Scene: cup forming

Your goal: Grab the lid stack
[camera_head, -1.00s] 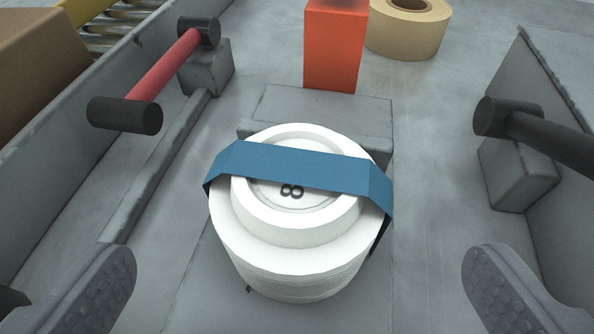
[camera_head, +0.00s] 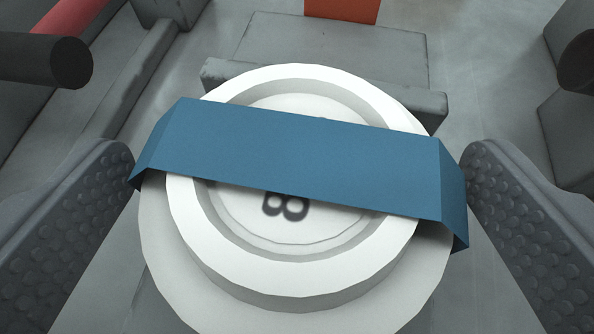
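The lid stack (camera_head: 300,275) is a pile of white round lids with a dark figure 8 on the top one. A blue band (camera_head: 300,155) runs across its top and folds down at both sides. My gripper (camera_head: 300,170) is open, with one grey studded finger on the left of the stack and one on the right. The fingertips are beside the ends of the band, close to them; I cannot tell whether they touch. The lower part of the stack is hidden below the top lid.
A grey block (camera_head: 335,50) stands right behind the stack, with an orange box (camera_head: 342,10) beyond it. A red bar with a black end (camera_head: 58,60) is at the upper left. A dark rounded part (camera_head: 578,62) shows at the right edge.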

